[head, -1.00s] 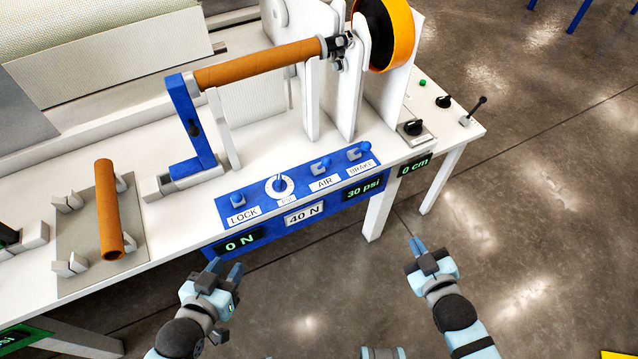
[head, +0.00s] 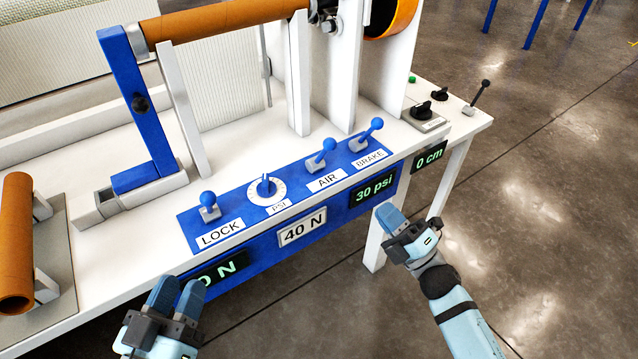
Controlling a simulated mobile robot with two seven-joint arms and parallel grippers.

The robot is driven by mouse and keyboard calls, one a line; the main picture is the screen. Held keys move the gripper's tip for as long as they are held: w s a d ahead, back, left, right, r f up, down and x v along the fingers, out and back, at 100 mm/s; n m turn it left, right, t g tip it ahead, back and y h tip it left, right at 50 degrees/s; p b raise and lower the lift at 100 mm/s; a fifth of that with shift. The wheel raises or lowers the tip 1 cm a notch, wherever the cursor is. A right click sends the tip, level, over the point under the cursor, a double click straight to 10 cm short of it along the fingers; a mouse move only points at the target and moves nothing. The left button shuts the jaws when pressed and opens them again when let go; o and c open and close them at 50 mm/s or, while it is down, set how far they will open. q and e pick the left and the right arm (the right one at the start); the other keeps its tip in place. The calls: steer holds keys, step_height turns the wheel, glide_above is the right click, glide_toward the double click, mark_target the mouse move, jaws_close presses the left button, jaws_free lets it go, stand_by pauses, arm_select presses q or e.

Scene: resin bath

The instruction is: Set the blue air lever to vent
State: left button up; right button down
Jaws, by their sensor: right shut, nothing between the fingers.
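The blue air lever (head: 322,153) stands on the blue control panel (head: 240,225), behind the AIR label (head: 324,181). Its ball-tipped handle tilts up and to the right. The 30 psi display (head: 373,188) is lit on the panel's front. My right gripper (head: 389,217) is shut and empty, in front of the panel and just below that display in the picture, apart from the lever. My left gripper (head: 176,293) is open and empty at the lower left, overlapping part of the force display (head: 222,270).
The lock lever (head: 208,206), PSI dial (head: 267,188) and brake lever (head: 366,136) share the panel with the air lever. White uprights (head: 300,75) and an orange roller (head: 225,20) stand behind. Open floor lies to the right.

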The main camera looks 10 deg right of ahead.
mark_target(323, 153)
arm_select(q)
steer(key=shift+a+f+t+b, duration=0.2)
steer(key=shift+a+t+b, duration=0.1)
steer(key=shift+b, duration=0.3)
arm_select(e)
steer(key=shift+w+a+f+n+g+y, duration=0.15)
steer(key=shift+w+a+f+n+y, duration=0.1)
steer(key=shift+f+n+y, duration=0.25)
steer(key=shift+w+a+f+n+g+y, duration=0.15)
steer(key=shift+a+n+y, duration=0.15)
steer(key=shift+n, duration=0.4)
arm_select(q)
steer(key=shift+d, duration=0.1)
